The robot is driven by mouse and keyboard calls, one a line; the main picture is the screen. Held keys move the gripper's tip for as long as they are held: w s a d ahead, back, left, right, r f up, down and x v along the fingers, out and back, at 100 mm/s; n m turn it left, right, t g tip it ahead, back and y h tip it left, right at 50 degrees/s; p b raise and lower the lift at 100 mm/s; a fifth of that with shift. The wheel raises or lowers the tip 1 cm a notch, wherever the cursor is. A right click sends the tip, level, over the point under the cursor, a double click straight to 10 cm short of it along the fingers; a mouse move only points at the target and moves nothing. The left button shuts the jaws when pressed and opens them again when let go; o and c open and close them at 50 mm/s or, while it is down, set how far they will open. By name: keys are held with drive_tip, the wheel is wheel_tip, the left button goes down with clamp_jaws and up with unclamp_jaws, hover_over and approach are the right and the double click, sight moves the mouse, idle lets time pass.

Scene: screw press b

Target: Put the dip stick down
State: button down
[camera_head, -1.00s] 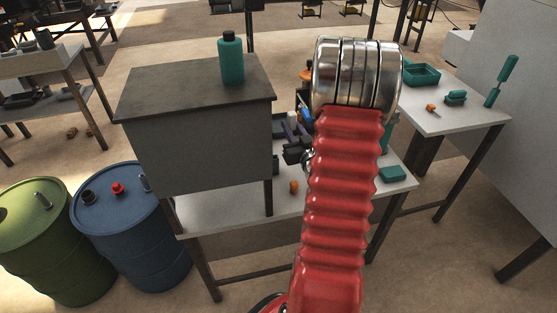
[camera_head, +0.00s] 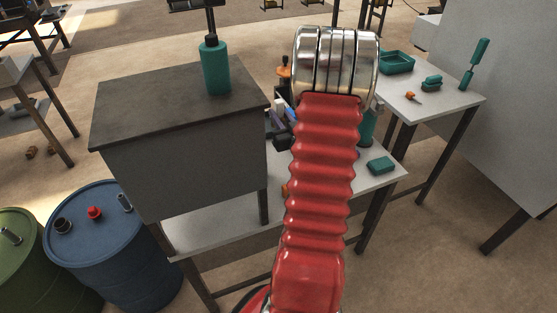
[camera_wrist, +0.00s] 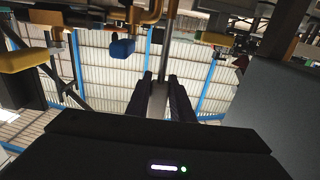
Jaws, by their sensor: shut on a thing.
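My gripper (camera_wrist: 160,92) shows in the wrist view as two dark fingers closed on a thin, pale grey metal strip, the dip stick (camera_wrist: 158,102). The stick stands between the fingers, and a grey rod appears to continue above it; I cannot tell whether that rod is part of it. The far end of the stick is not clear. In the head view my red sleeved arm hides most of the gripper area, and I cannot make out the stick there.
A grey cabinet (camera_head: 185,150) with a teal bottle (camera_head: 215,70) stands left of my arm. A white table (camera_head: 400,172) holds a teal box (camera_head: 381,165). A second table (camera_head: 455,108) carries a teal tray (camera_head: 397,62). A blue drum (camera_head: 110,245) stands lower left. Pipes and fittings crowd the wrist view's top.

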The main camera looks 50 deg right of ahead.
drive_tip(key=shift+f, duration=2.9)
drive_tip(key=shift+f, duration=2)
drive_tip(key=c, duration=1.6)
unclamp_jaws()
drive_tip(key=shift+o, duration=0.2)
drive_tip(key=v, duration=1.3)
drive_tip(key=shift+s, duration=0.35)
drive_tip(key=shift+s+a+f, duration=0.1)
